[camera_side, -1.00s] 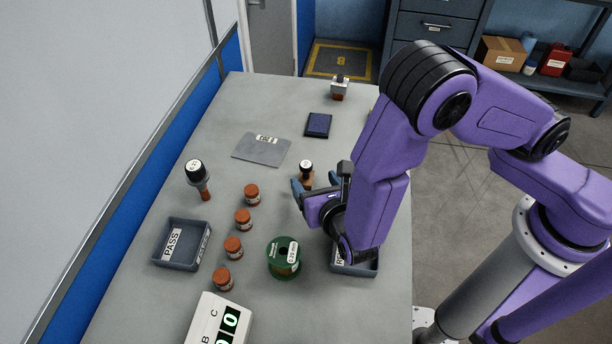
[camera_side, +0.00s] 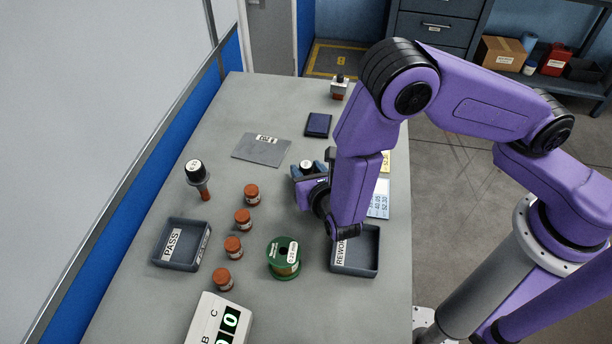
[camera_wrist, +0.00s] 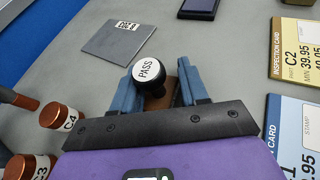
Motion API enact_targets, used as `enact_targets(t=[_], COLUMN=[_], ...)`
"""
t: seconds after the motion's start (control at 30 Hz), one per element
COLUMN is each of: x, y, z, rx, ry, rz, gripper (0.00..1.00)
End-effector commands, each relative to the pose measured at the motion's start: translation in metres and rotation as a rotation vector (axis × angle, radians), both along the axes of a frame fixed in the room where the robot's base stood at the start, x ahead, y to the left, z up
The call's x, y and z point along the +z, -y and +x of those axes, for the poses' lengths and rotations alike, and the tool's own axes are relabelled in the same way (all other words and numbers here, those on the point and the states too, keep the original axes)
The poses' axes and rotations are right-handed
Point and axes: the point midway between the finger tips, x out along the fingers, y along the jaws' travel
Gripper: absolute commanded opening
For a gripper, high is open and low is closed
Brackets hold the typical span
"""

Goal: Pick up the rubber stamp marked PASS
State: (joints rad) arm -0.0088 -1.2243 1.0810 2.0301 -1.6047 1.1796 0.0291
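The rubber stamp marked PASS has a round black knob with a white cap, which reads PASS in the wrist view (camera_wrist: 148,70). Its brown lower part shows below the knob, between my blue fingers. In the side view only its cap (camera_side: 306,164) shows clearly; the rest is hidden by my gripper (camera_side: 310,172). In the wrist view, my gripper (camera_wrist: 160,92) is open, with one finger on each side of the stamp. I cannot tell whether either finger touches it.
A grey plate (camera_side: 262,149) and dark blue pad (camera_side: 318,125) lie beyond. Inspection cards (camera_wrist: 290,50) lie right.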

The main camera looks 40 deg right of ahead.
Motion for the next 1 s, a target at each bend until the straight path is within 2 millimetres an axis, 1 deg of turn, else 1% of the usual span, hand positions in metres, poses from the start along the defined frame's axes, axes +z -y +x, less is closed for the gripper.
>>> enact_targets(t=[0.37,0.57,0.67,0.77,1.0], x=[-0.001,0.007,0.017,0.032,0.076], y=[0.0,0.0,0.0,0.0,0.018], z=[-0.001,-0.001,-0.001,-0.001,-0.033], rx=[0.003,0.002,0.001,0.001,0.005], ry=[-0.006,-0.004,-0.003,-0.001,-0.002], rz=[-0.003,-0.001,0.0,0.002,0.002], gripper=[0.12,0.12,0.12,0.12,0.12])
